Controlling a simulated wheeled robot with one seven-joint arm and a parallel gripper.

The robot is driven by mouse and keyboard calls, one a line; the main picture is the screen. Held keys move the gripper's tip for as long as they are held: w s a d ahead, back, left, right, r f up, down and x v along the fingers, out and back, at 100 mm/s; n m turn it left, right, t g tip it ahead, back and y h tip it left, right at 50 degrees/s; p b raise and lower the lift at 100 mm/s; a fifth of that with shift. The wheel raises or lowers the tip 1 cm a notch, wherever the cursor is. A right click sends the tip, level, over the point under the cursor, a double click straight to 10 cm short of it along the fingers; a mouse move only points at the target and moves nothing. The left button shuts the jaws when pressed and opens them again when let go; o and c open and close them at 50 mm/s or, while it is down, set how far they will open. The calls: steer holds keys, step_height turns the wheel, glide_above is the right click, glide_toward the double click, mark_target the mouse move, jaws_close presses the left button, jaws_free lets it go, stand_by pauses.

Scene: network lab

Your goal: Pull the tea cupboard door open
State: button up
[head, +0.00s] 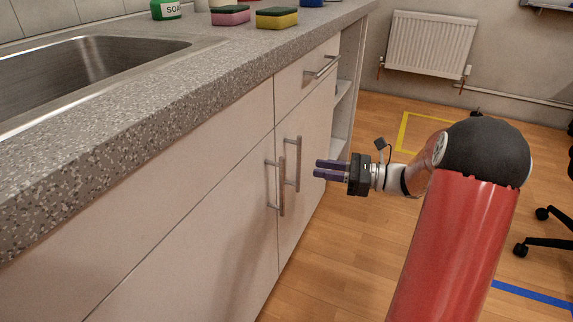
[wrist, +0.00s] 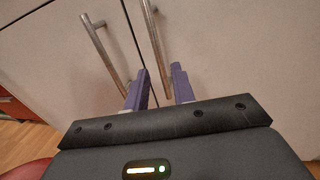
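Two pale cupboard doors, the left door (head: 190,225) and the right door (head: 311,140), stand side by side under the counter, both shut. Neither shows a tea label, so I cannot tell which is the tea cupboard. Each has an upright metal bar handle near the seam: the left handle (head: 282,185) and the right handle (head: 298,165). My gripper (head: 317,168) has purple fingers pointing at the doors, a little apart from the handles. In the wrist view, my gripper (wrist: 158,75) is open, with the lower end of one handle (wrist: 157,45) seen beyond the fingertips. The other handle (wrist: 99,45) is further left.
A drawer with a bar handle (head: 322,67) is above the right door. The speckled counter (head: 200,95) holds a sink (head: 80,75), a green soap bottle (head: 166,9) and sponges (head: 277,17). Wooden floor (head: 360,235) is clear beside the doors; an office chair (head: 545,235) stands far right.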

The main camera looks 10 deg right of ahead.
mark_target(299, 166)
steer(key=x, duration=0.7)
steer(key=shift+s, duration=0.1)
steer(key=shift+d, duration=0.1)
jaws_close()
